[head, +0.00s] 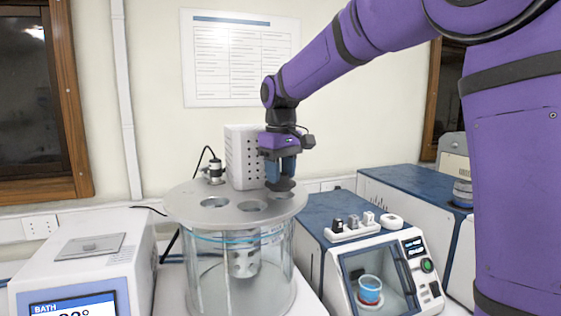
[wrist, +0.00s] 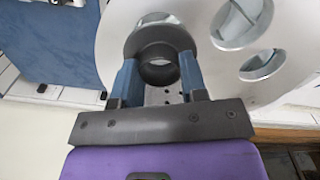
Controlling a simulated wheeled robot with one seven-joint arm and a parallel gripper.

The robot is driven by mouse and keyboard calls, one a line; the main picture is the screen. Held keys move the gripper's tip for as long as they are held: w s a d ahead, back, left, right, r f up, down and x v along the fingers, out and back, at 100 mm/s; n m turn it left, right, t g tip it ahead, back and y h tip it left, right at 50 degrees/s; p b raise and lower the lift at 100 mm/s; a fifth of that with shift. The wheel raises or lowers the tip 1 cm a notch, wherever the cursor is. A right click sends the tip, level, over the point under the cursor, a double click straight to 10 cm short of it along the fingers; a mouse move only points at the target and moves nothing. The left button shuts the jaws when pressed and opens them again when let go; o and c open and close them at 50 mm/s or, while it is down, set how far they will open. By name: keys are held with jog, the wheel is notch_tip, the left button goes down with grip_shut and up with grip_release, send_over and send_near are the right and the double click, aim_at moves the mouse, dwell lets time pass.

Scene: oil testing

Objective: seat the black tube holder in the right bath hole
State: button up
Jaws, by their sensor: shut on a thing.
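The black tube holder (head: 280,186) is a dark flanged ring at the right side of the round grey bath lid (head: 180,208). My gripper (head: 281,172) points down with its blue fingers shut on the holder. In the wrist view the holder (wrist: 158,42) sits between the two fingers, and its round opening shows. The right bath hole (wrist: 155,18) shows partly beyond the holder's rim, which overlaps it. In the head view the holder and gripper hide this hole. I cannot tell whether the holder touches the lid.
The lid has a left hole (head: 214,203) and a middle hole (head: 252,206). A white tray of small parts (head: 346,232) sits on the machine at right. A glass vessel (head: 205,272) is below the lid.

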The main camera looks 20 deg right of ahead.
jog(key=shift+f, duration=0.65)
jog(key=shift+s+f, duration=0.1)
jog(key=shift+f, duration=0.5)
dwell(1.2)
jog(key=o, duration=0.6)
jog(key=shift+o, duration=0.2)
notch_tip(320, 180, up, 11)
dwell(0.8)
dwell(0.5)
